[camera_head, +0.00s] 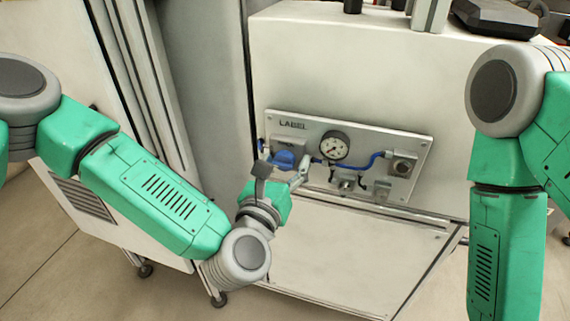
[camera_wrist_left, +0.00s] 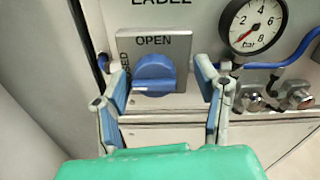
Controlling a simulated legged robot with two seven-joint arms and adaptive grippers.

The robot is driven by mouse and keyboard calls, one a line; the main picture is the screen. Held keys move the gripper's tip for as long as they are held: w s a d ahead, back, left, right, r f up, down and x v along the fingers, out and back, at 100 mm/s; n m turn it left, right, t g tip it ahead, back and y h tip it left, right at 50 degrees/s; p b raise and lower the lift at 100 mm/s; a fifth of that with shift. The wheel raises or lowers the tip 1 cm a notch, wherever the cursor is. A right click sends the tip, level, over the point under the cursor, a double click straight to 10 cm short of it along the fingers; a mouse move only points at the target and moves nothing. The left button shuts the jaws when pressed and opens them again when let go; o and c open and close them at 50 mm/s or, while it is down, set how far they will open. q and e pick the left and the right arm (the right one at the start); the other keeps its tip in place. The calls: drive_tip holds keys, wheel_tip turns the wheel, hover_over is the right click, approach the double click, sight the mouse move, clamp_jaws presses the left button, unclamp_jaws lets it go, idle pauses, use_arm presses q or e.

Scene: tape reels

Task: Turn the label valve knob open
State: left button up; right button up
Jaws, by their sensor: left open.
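The blue label valve knob (camera_wrist_left: 153,74) sits on a grey square plate marked OPEN at the top and, partly hidden, a word ending in "SED" at its left side. Its raised grip lies roughly level in the left wrist view. In the head view the knob (camera_head: 284,159) is on the panel under the word LABEL. My left gripper (camera_wrist_left: 165,90) is open, with one blue-padded finger to each side of the knob and no clear contact. It also shows in the head view (camera_head: 283,170), in front of the panel. My right gripper is out of view.
The panel (camera_head: 418,150) also carries a pressure gauge (camera_head: 334,146), blue tubing (camera_head: 365,163) and metal fittings (camera_head: 346,182) right of the knob. A pale shelf (camera_head: 345,255) juts out below. A tall white cabinet (camera_head: 75,65) stands at the left.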

use_arm(q)
drive_tip(key=shift+a, duration=0.45)
drive_tip(key=c, duration=1.1)
drive_tip(key=shift+d, duration=0.2)
drive_tip(key=shift+c, duration=0.2)
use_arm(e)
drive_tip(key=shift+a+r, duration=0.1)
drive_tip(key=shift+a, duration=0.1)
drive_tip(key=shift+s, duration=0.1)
